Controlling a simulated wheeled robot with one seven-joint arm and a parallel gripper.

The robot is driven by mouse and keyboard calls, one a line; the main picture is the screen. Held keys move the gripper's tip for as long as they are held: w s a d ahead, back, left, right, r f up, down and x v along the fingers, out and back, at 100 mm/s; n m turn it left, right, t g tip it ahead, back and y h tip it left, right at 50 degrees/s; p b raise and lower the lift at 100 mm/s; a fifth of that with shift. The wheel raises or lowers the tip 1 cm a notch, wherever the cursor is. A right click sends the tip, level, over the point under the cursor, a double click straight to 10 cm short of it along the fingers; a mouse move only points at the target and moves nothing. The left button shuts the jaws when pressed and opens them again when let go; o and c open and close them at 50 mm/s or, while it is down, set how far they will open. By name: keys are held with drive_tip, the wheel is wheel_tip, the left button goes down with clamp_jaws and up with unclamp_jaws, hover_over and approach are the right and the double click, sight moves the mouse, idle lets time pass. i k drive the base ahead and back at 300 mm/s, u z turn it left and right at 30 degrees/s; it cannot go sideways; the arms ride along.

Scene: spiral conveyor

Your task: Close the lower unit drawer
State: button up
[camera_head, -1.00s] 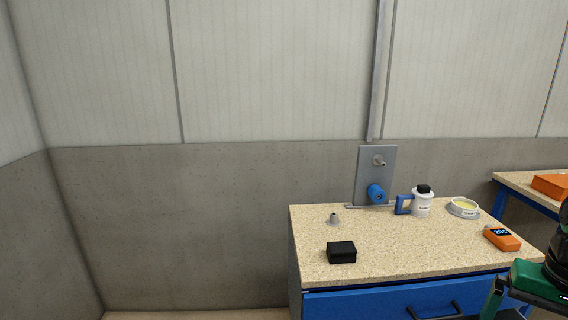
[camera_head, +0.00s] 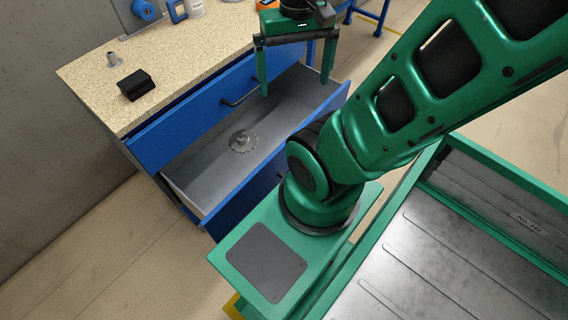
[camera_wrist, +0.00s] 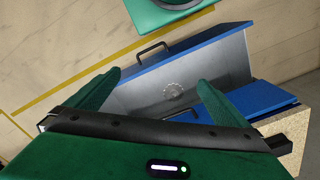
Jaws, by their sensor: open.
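The lower unit drawer (camera_head: 205,175) is pulled out, with a grey inside and a blue front (camera_head: 240,205). Its dark handle is mostly hidden by my arm in the head view, but the handle (camera_wrist: 152,47) shows in the wrist view. A toothed metal disc (camera_head: 243,141) lies in the drawer; it also shows in the wrist view (camera_wrist: 173,91). The upper drawer front (camera_head: 190,122) with its handle is shut. My gripper (camera_head: 295,89) is open and empty, over the back right part of the open drawer. In the wrist view its fingers (camera_wrist: 158,77) spread either side of the disc.
The speckled worktop (camera_head: 170,60) carries a black box (camera_head: 136,85) and a small grey cone (camera_head: 113,60). My green tray platform lies in front of the drawer on the right. Open floor (camera_head: 100,250) lies at the left.

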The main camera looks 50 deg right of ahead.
sight(221, 186)
drive_tip(key=z, duration=0.7)
drive_tip(key=k, duration=1.25)
drive_tip(key=u, duration=0.7)
